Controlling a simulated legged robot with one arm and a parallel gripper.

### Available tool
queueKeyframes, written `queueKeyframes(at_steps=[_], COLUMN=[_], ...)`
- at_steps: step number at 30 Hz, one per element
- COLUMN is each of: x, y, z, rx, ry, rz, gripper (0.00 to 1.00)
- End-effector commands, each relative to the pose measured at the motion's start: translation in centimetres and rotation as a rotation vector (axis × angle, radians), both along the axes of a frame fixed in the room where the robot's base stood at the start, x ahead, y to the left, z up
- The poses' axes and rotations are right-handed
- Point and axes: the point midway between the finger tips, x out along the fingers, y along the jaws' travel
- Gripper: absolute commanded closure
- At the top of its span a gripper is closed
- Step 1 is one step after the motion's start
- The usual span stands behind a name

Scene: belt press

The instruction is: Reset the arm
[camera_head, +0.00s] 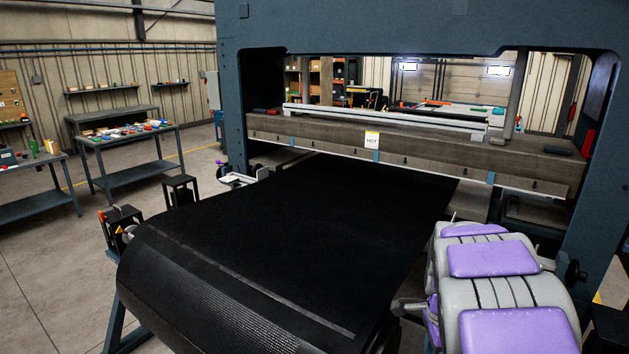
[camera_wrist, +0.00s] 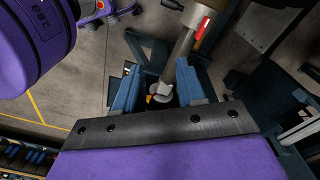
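My gripper (camera_wrist: 158,88) shows in the wrist view with its two blue fingers spread apart. A gap is visible between them, and nothing is clearly held. A grey post with a red part (camera_wrist: 187,45) and a small grey round piece appear beyond and between the fingers; how far away they are I cannot tell. In the head view my purple and grey arm links (camera_head: 490,260) are at the lower right, beside the belt. My gripper is not visible in that view.
A wide black belt (camera_head: 280,220) runs under the dark blue press frame (camera_head: 232,110). A beam with a "HOT" label (camera_head: 372,140) crosses above the belt. Workbenches (camera_head: 130,134) with small items stand at the left. Open floor (camera_head: 50,260) lies left of the belt.

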Motion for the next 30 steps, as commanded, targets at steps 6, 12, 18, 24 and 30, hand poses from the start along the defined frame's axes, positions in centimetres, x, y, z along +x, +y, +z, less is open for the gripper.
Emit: queueKeyframes(at_steps=[6, 12, 18, 24, 30], x=[-6.9, -13.6, -20.6, -26.7, -29.9], y=[3.6, 6.7, 9.3, 11.0, 11.7], z=[2.5, 3.4, 3.2, 2.2, 1.4], rx=[0.025, 0.066, 0.114, 0.159, 0.184], ry=[0.030, 0.057, 0.080, 0.098, 0.110], rz=[0.354, 0.702, 1.074, 1.419, 1.608], gripper=[0.61, 0.61, 0.61, 0.61, 0.61])
